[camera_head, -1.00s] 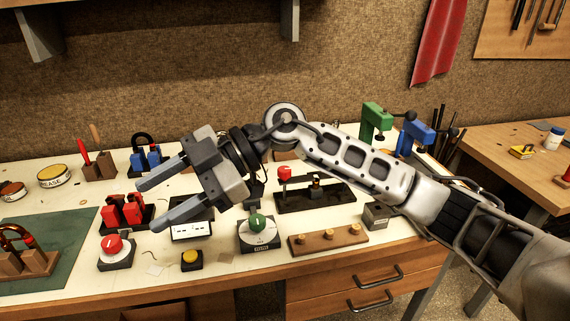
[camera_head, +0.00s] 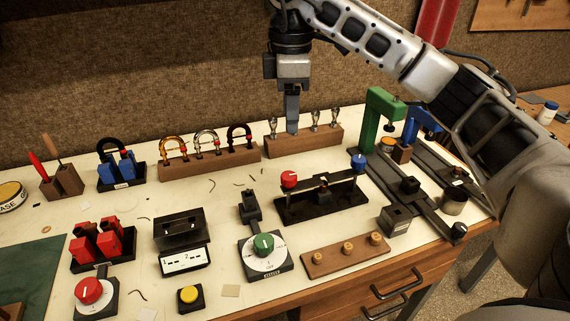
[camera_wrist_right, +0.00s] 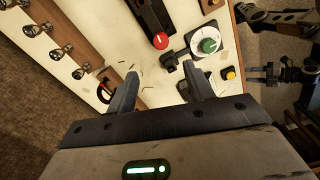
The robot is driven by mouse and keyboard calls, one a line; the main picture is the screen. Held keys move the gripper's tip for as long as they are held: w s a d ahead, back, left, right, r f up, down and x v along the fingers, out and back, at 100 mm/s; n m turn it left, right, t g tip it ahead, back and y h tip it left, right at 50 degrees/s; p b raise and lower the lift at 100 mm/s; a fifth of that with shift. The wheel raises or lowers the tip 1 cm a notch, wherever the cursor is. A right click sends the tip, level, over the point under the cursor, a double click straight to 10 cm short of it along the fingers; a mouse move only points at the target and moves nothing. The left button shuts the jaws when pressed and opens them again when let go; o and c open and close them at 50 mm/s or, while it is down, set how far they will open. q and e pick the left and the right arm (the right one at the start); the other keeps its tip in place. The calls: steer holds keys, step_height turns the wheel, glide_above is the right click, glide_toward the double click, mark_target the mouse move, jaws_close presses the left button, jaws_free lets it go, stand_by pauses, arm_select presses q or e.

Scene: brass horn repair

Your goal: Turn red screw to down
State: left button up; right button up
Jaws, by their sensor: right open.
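A round red screw knob (camera_head: 289,180) stands at the left end of a black fixture (camera_head: 318,205); a blue knob (camera_head: 358,161) stands at its right end. The red knob also shows in the right wrist view (camera_wrist_right: 161,41), beyond my fingertips. My right gripper (camera_head: 292,128) points down above the back of the bench, in front of a wooden rack and behind the red knob. It is open and empty, apart from the knob; its two fingers (camera_wrist_right: 160,78) show spread in the wrist view.
A green dial (camera_head: 264,245), a red dial (camera_head: 89,290) and a yellow button (camera_head: 189,297) sit near the front. Wooden racks (camera_head: 210,163) with rings and mouthpiece-like parts line the back. A green clamp (camera_head: 380,115) stands at right. Bench between racks and fixture is mostly clear.

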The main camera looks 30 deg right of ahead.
mark_target(289, 175)
step_height(289, 175, down, 14)
steer(key=shift+r, duration=0.1)
stand_by(0.4)
steer(key=c, duration=1)
